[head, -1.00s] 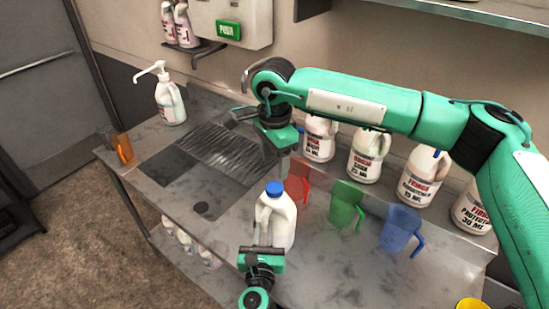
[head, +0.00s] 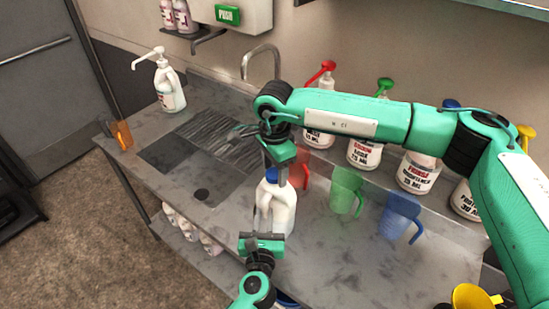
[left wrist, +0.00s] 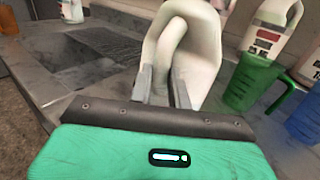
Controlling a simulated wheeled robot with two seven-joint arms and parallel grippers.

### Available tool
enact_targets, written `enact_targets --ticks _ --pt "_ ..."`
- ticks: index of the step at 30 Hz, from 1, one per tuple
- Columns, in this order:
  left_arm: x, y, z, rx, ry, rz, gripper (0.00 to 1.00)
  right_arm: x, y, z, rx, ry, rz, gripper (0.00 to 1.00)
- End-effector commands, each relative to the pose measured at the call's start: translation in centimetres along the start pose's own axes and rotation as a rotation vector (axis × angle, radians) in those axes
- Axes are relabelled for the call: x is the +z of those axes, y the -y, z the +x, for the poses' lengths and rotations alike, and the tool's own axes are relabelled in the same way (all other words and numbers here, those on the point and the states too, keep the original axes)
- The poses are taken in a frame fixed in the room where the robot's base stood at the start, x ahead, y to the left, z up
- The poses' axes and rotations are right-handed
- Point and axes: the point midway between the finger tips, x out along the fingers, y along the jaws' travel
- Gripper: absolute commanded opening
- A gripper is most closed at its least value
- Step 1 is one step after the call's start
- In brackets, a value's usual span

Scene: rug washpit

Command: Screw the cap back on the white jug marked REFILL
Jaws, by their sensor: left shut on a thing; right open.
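The white jug (head: 283,212) stands upright on the metal counter, and its REFILL marking cannot be seen. A blue cap (head: 271,174) sits at its mouth; whether it is threaded tight cannot be told. My left gripper (head: 262,237) is shut on the jug's handle at the near side. In the left wrist view the left gripper's fingers (left wrist: 163,88) pinch the white handle (left wrist: 165,50), and the jug's top is cut off. My right gripper (head: 279,172) is open, pointing down right at the cap and partly covering it.
Red (head: 299,170), green (head: 345,191) and blue (head: 400,217) pitchers stand right of the jug. Several labelled bottles (head: 364,153) line the back. A sink with a drainer (head: 213,150) lies left, beside a pump bottle (head: 169,88) and an orange pitcher (head: 121,135).

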Motion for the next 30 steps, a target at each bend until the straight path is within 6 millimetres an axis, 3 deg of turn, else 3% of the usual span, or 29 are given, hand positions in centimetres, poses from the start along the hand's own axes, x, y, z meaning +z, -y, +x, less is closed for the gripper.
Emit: enact_targets --ticks 10,17,25,30 --pt "0.12 0.00 0.04 0.000 0.002 -0.001 0.00 0.01 0.02 0.34 -0.001 0.000 0.000 0.57" --pt "0.11 0.00 0.03 0.000 0.002 -0.001 0.00 0.01 0.02 0.33 -0.001 0.000 0.000 0.12" --pt "0.11 0.00 0.03 0.000 0.002 -0.001 0.00 0.02 0.01 0.33 -0.001 0.000 0.035 0.11" --pt "0.11 0.00 0.03 0.000 0.002 -0.001 0.00 0.03 0.01 0.35 0.000 0.001 0.240 0.11"
